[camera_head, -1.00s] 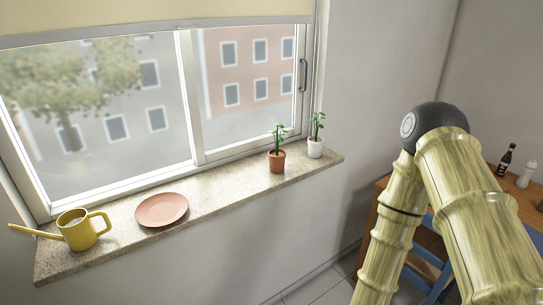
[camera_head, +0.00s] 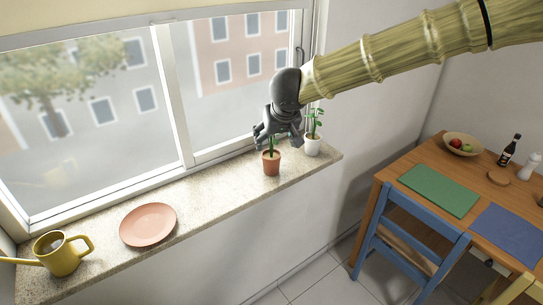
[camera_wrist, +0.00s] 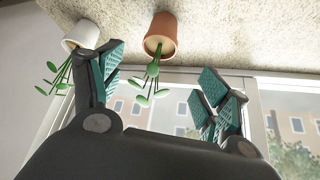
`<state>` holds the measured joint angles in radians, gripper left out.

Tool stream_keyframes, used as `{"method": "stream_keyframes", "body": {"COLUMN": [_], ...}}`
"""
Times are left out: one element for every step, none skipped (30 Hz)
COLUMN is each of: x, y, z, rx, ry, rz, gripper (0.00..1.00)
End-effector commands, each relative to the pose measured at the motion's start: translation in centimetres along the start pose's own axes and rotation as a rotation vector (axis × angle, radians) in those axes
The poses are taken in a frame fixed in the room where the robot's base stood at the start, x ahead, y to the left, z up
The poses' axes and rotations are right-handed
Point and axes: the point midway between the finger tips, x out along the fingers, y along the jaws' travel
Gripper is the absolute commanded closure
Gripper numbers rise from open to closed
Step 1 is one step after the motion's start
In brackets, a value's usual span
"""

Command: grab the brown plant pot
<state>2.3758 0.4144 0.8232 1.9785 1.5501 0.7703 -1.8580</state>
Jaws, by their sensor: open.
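The brown plant pot (camera_head: 271,164) stands upright on the window sill with a small green plant in it. In the wrist view the brown pot (camera_wrist: 161,36) and its plant show upside down, between and beyond my fingers. My gripper (camera_head: 274,139) is above the brown pot in the head view and partly hides its plant. My gripper (camera_wrist: 158,88) is open in the wrist view, its teal-padded fingers spread wide to either side of the plant. Nothing is held.
A white pot (camera_head: 312,146) with a plant stands close to the right of the brown pot. The sill (camera_head: 219,183) also holds a terracotta plate (camera_head: 148,225) and a yellow watering can (camera_head: 59,257). A wooden table (camera_head: 486,186) and blue chair (camera_head: 408,238) are at right.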

Motion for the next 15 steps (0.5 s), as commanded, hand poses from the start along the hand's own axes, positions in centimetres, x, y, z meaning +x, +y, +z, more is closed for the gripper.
{"method": "stream_keyframes", "body": {"x": [-0.2, -0.1, 0.1, 0.4, 0.7, 1.2, 1.6, 2.0, 2.6, 3.0, 3.4, 4.0, 4.3, 4.6, 4.9], "y": [-0.1, -0.1, -0.1, -0.1, -0.1, -0.1, -0.1, -0.2, -0.2, -0.2, -0.2, -0.2, -0.1, -0.1, -0.1], "z": [-0.2, -0.3, -0.3, -0.3, -0.3, -0.3, -0.3, -0.3, -0.2, -0.3, -0.3, -0.2, -0.3, -0.3, -0.3], "rx": [-0.002, -0.003, -0.004, -0.004, -0.004, -0.004, -0.004, -0.003, -0.003, -0.004, -0.004, -0.004, -0.004, -0.004, -0.004], "ry": [0.0, 0.0, 0.0, -0.001, -0.001, 0.0, 0.0, -0.001, -0.001, 0.0, 0.0, -0.001, -0.001, 0.0, 0.001], "rz": [-0.003, -0.004, -0.005, -0.005, -0.005, -0.004, -0.005, -0.005, -0.005, -0.005, -0.005, -0.005, -0.004, -0.004, -0.004], "gripper": [0.24, 0.24, 0.24, 0.24, 0.24, 0.24, 0.24, 0.24, 0.24, 0.24, 0.24, 0.24, 0.24, 0.24, 0.24]}}
